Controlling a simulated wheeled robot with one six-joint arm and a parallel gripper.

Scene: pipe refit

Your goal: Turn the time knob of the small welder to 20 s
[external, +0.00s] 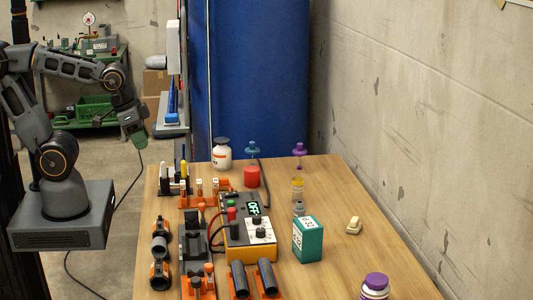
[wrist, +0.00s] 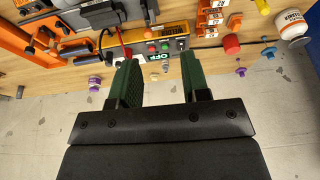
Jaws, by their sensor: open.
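The small welder (external: 237,255) stands on the wooden table, an orange and dark box with a lit display (external: 253,208) that reads OFF. Two dark knobs (external: 262,222) sit on its pale front panel; their markings are too small to read. My gripper (external: 133,138) is raised off the table's left side, well apart from the welder, and holds nothing. In the wrist view, my gripper's green fingers (wrist: 157,75) are spread apart. The welder (wrist: 176,30) appears upside down beyond the fingertips, with its OFF display (wrist: 158,57); the knob settings cannot be made out.
Black pipes in orange clamps (external: 240,280) stand in front of the welder, and a green box (external: 307,240) is to its right. A red cap (external: 252,177), a white bottle (external: 222,153) and orange holders (external: 207,192) are behind.

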